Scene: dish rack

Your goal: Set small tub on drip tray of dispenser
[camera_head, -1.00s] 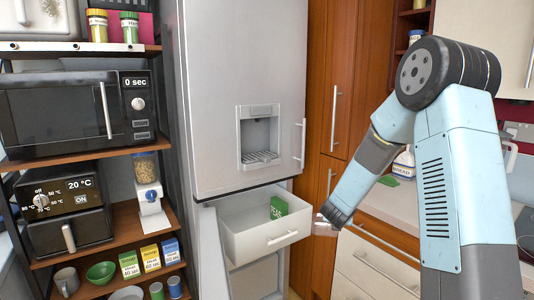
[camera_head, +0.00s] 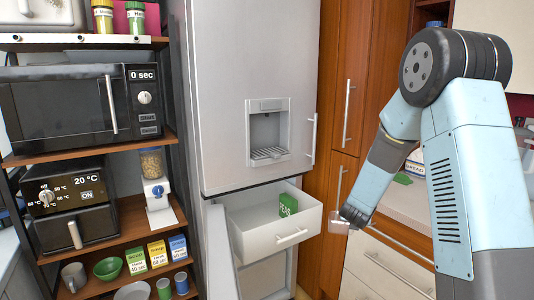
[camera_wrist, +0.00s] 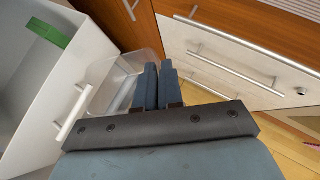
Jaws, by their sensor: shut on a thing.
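The small tub (camera_wrist: 112,76) is clear and see-through, and it lies against the left side of my gripper's fingers in the wrist view. My gripper (camera_wrist: 155,72) is shut on its wall. In the head view the tub (camera_head: 339,222) shows as a pale shape at the tip of my gripper (camera_head: 347,213), to the right of the open drawer. The dispenser (camera_head: 268,118) is a recess in the grey fridge door, above and left of my gripper. Its drip tray (camera_head: 269,154) is a slotted grey ledge at the bottom, with nothing on it.
A white drawer (camera_head: 287,238) stands pulled out below the dispenser, with a green peas box (camera_head: 287,205) inside. Wooden cabinets (camera_head: 340,110) and a counter stand to the right. A shelf with a microwave (camera_head: 70,103) and an oven is at the left.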

